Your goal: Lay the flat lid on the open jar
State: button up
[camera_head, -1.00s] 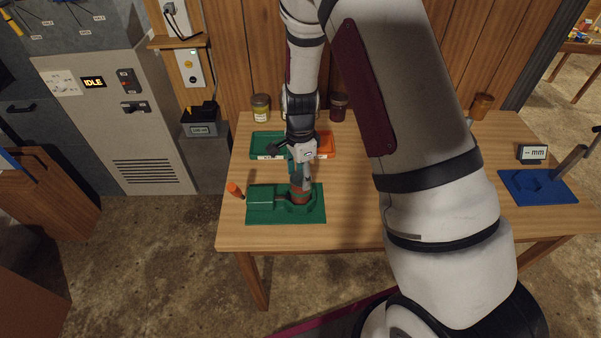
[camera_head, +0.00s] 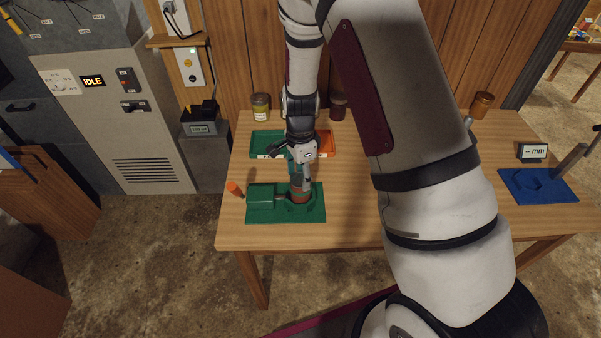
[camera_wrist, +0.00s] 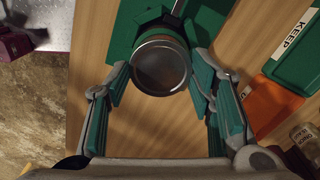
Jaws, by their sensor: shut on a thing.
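The open jar (camera_head: 301,198) with reddish contents stands in the green fixture (camera_head: 258,216) at the front left of the table. My gripper (camera_head: 301,189) is directly above it, pointing down, close to its mouth. In the wrist view my gripper's teal fingers (camera_wrist: 160,82) close on opposite sides of a round, shiny, metal-rimmed disc, which looks like the flat lid (camera_wrist: 160,66). The disc hides most of what is below it, so I cannot tell whether it touches the jar's rim.
An orange cylinder (camera_head: 235,190) stands left of the fixture. Behind are a green tray (camera_head: 262,138) and an orange tray (camera_head: 327,146). Filled jars (camera_head: 261,106) stand along the back. A blue fixture (camera_head: 538,188) is at the right. My own arm hides the table's middle.

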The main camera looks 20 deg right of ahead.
jog(key=o, duration=0.8)
jog(key=shift+c, duration=0.2)
notch_tip(320, 180, up, 12)
dwell(0.5)
